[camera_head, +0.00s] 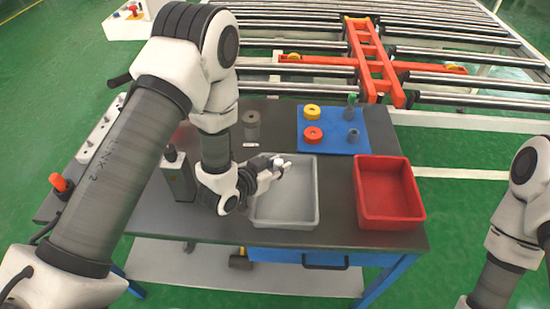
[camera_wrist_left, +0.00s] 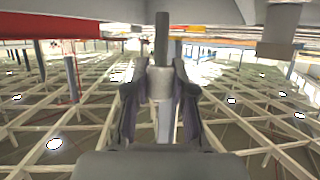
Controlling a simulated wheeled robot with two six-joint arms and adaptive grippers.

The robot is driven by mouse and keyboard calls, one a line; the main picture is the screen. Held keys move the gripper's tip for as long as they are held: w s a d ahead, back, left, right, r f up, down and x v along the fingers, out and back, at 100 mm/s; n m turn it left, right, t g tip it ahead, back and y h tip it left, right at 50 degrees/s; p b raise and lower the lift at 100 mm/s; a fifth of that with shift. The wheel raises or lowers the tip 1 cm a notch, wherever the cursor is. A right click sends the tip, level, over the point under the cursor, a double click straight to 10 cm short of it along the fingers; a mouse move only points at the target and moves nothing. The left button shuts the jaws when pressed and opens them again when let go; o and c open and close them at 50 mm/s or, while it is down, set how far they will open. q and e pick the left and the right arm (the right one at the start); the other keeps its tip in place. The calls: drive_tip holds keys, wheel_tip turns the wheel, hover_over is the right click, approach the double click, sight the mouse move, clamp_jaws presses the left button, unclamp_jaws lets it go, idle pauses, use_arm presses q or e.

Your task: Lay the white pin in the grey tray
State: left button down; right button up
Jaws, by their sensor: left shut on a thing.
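The grey tray (camera_head: 288,207) lies on the dark table, and its visible floor is bare. My left gripper (camera_head: 279,165) is above the tray's back left part in the head view. It is shut on a light-coloured pin, the white pin (camera_head: 286,163), whose end shows by the fingertips. In the left wrist view the pin (camera_wrist_left: 160,84) stands between the two fingers of the left gripper (camera_wrist_left: 160,93), with a darker grey length above it. The fingers hide part of the pin. My right arm shows at the right edge, but its gripper is out of view.
A red bin (camera_head: 386,190) stands right of the tray. A blue mat (camera_head: 341,116) behind holds a yellow ring (camera_head: 312,112), a red ring (camera_head: 312,135) and grey parts. A grey cylinder (camera_head: 251,123) stands back left. A roller conveyor (camera_head: 280,70) runs beyond the table.

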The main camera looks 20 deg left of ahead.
sight(276, 160)
use_arm(q)
drive_tip(key=w, duration=0.1)
drive_tip(key=w+a, duration=0.1)
drive_tip(key=w, duration=0.1)
drive_tip(key=w+a+p, duration=0.1)
drive_tip(key=w, duration=0.1)
drive_tip(key=shift+f, duration=0.1)
drive_tip(key=f, duration=0.1)
drive_tip(key=f+p, duration=0.1)
drive_tip(key=f, duration=0.1)
drive_tip(key=shift+w+a+f, duration=0.1)
drive_tip(key=shift+a+f, duration=0.1)
drive_tip(key=shift+f, duration=0.2)
drive_tip(key=shift+f, duration=0.15)
drive_tip(key=c, duration=1.3)
unclamp_jaws()
drive_tip(key=shift+o, duration=0.2)
